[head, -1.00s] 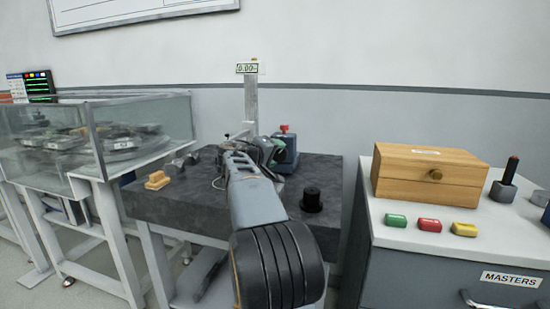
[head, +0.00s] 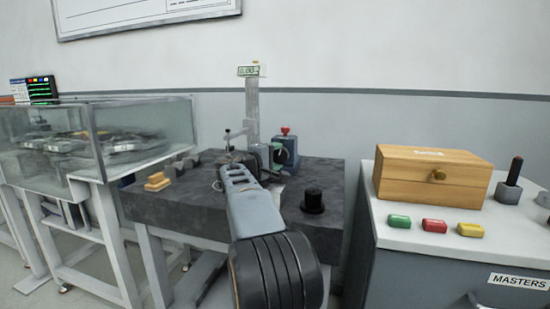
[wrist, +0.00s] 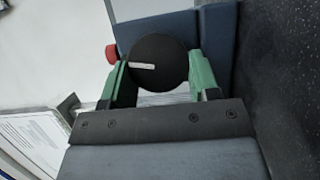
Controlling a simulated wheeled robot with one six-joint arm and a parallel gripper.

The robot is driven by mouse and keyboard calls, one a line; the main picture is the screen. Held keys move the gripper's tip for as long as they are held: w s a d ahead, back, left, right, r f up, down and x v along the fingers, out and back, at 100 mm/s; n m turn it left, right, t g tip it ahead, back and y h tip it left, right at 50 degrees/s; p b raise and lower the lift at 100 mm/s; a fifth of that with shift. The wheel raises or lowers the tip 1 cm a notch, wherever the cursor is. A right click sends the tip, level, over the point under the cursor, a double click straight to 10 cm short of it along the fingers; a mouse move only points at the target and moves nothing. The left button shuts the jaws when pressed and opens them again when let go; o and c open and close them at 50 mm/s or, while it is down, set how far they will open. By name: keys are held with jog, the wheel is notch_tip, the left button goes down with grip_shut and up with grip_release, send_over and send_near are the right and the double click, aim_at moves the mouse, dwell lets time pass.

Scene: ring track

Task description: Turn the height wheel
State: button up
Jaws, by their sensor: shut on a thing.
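The height wheel (wrist: 160,60) is a round black knob with a white mark, seen in the wrist view. The green fingers of my gripper (wrist: 158,80) are shut on it from both sides. In the head view my gripper (head: 264,157) is at the foot of the height gauge's grey column (head: 252,112), and my arm hides the wheel. A small display (head: 248,71) tops the column; it seems to read 0.00. A probe arm (head: 237,133) sticks out left of the column.
The gauge stands on a dark granite table (head: 180,212). A blue block (head: 286,151) with a red knob stands close to the right of my gripper. A black cylinder (head: 313,201) and tan blocks (head: 157,182) lie nearby. A cabinet with a wooden box (head: 420,182) is at right.

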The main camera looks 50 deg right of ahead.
jog(key=o, duration=0.9)
jog(key=shift+r, duration=0.5)
jog(key=shift+s+a+r+p, duration=0.85)
jog(key=shift+s+a+r, duration=0.65)
jog(key=shift+s+r, duration=0.4)
jog(key=shift+s+a+r+p, duration=0.85)
jog(key=shift+s+a+r, duration=0.6)
jog(key=shift+s+r, duration=0.5)
jog(key=shift+s+a+r+p, duration=0.85)
jog(key=shift+s+a+r, duration=0.7)
jog(key=shift+r, duration=0.6)
